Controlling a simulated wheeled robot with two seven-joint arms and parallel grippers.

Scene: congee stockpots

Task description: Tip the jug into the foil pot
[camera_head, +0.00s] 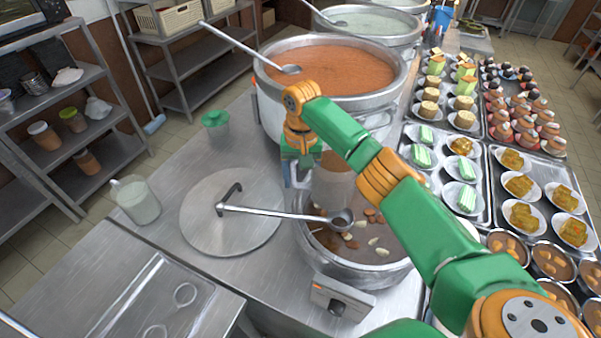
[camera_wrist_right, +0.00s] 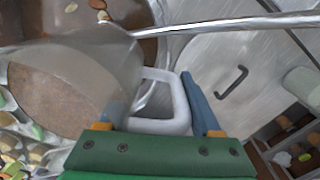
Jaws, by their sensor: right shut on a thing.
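My right gripper (camera_head: 298,168) is shut on the handle of a translucent jug (camera_head: 334,182) that holds something brown. In the right wrist view the jug (camera_wrist_right: 85,75) sits left of the fingers, its pale handle (camera_wrist_right: 182,122) between them. The jug is over the near metal pot (camera_head: 375,274), which holds dark brown congee with nuts and pale pieces. The jug and my arm hide part of this pot. I see no clear foil on any pot, so I cannot tell which one is the foil pot. My left gripper is not in view.
A ladle (camera_head: 270,211) lies across the near pot and over a round lid (camera_head: 205,225). A larger pot of orange-brown congee (camera_head: 335,66) stands behind. A clear jug (camera_head: 137,200) and a green-lidded container (camera_head: 216,130) stand left. Food trays (camera_head: 483,212) fill the right.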

